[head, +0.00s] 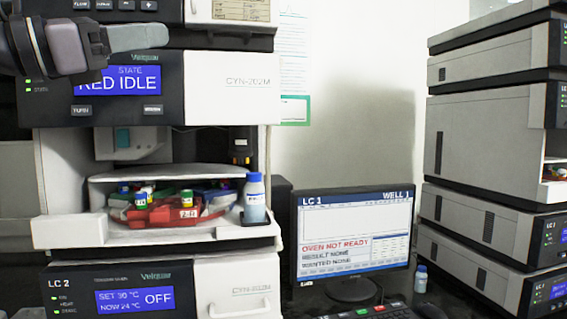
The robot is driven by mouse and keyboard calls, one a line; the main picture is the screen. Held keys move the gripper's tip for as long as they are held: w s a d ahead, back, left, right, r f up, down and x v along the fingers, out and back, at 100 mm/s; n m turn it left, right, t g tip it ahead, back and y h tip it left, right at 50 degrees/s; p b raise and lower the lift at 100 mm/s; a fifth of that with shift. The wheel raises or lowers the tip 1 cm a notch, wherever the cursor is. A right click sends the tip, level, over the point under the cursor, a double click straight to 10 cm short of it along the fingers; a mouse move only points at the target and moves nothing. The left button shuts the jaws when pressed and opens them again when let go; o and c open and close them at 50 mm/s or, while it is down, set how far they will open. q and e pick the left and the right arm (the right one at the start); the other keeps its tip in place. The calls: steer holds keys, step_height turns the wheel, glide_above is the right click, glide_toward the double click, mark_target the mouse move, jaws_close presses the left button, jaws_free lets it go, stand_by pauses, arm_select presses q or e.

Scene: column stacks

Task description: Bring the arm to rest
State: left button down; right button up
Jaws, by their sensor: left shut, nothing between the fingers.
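My left gripper (138,38) comes in from the upper left, in front of the upper module of the left column stack (225,88). Its pale fingers point right and are shut with nothing between them. It covers part of that module's blue display (118,82), where the words "STATE" and "RED IDLE" can be read. My right gripper is not in view.
Below is an open bay with a red tray (160,214), several capped vials and a blue-capped bottle (255,200). The LC 2 module (160,290) sits lowest. A monitor (353,235) reads "OVEN NOT READY". Another stack (490,130) stands right, with wall between.

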arm_select(q)
steer(key=w+d+f+n+t+h, duration=0.1)
steer(key=d+f+n+h, duration=0.1)
steer(key=d+f+n, duration=0.3)
steer(key=w+d+f+n+t+h, duration=0.1)
steer(key=d+f+n+h, duration=0.1)
steer(key=f+n, duration=0.4)
steer(key=w+a+f+n+t+y, duration=0.1)
steer(key=a+f+n+t+y, duration=0.25)
steer(key=f+n+y, duration=0.75)
steer(key=w+a+f+n+t+y, duration=0.1)
steer(key=a+f+n+t+y, duration=0.45)
steer(key=f+n, duration=0.9)
steer(key=s+a+f+n+g+y, duration=0.15)
steer(key=s+f+n+g, duration=0.35)
steer(key=f, duration=0.5)
steer(key=s+a+f+n+g+y, duration=0.1)
steer(key=s+f+n+g+y, duration=0.2)
steer(key=s+f+g, duration=0.5)
steer(key=s+f+n+g+h, duration=0.1)
steer(key=s+f+n+g, duration=0.45)
steer(key=s+f, duration=1.1)
steer(key=w+d+f+m+t+h+p, duration=0.1)
steer(key=w+d+f+t+p, duration=0.1)
steer(key=w+f+t, duration=0.3)
steer(key=shift+w+d+m+h, duration=0.15)
steer(key=shift+d+m+h, duration=0.15)
steer(key=shift+m+h, duration=0.1)
steer(key=shift+r, duration=0.1)
